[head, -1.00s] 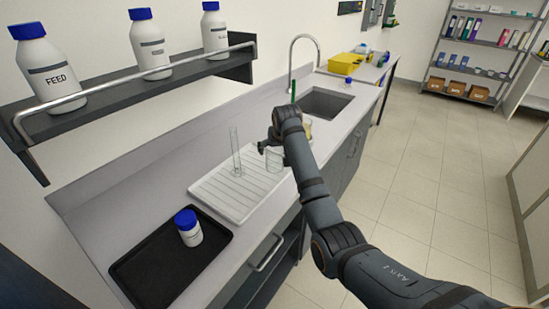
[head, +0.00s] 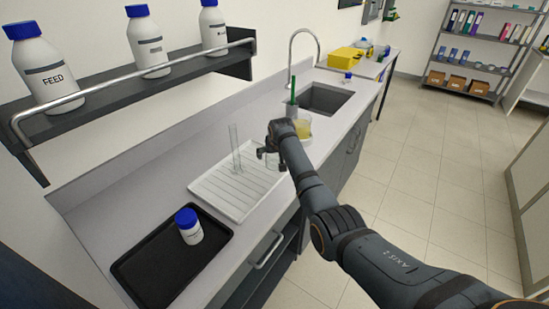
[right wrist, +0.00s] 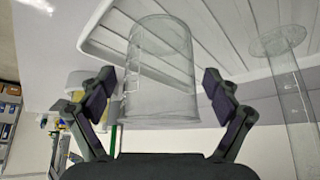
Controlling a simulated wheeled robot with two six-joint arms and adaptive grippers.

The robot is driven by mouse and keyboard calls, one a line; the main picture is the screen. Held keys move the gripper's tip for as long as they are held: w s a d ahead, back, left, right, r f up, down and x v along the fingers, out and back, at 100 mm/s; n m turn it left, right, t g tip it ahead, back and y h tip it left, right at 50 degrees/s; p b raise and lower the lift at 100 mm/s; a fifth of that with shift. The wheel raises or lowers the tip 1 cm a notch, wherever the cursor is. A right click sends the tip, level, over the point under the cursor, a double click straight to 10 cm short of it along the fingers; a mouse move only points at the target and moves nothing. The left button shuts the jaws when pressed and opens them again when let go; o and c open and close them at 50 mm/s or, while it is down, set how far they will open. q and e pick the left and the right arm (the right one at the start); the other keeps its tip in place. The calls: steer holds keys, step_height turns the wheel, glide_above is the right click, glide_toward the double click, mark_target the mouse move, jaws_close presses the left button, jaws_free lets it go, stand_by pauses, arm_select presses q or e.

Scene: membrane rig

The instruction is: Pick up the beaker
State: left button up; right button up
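The beaker is a clear, empty glass cylinder with graduation marks, standing on the white ribbed draining rack (head: 229,205). In the right wrist view the beaker (right wrist: 160,75) fills the space between the two fingers of my right gripper (right wrist: 158,95). The fingers are apart, with a visible gap on each side of the glass. In the head view my right gripper (head: 270,158) is over the right part of the rack and hides much of the beaker. My left gripper is not in view.
A tall glass measuring cylinder (head: 235,150) stands on the rack left of the beaker, also in the wrist view (right wrist: 290,90). A beaker of yellow liquid (head: 302,128) stands beyond my gripper. A black tray (head: 150,272) holds a blue-capped bottle (head: 188,227). A sink (head: 325,98) lies behind.

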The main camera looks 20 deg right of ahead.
steer(key=c, duration=1)
steer(key=shift+c, duration=0.4)
steer(key=shift+r, duration=0.1)
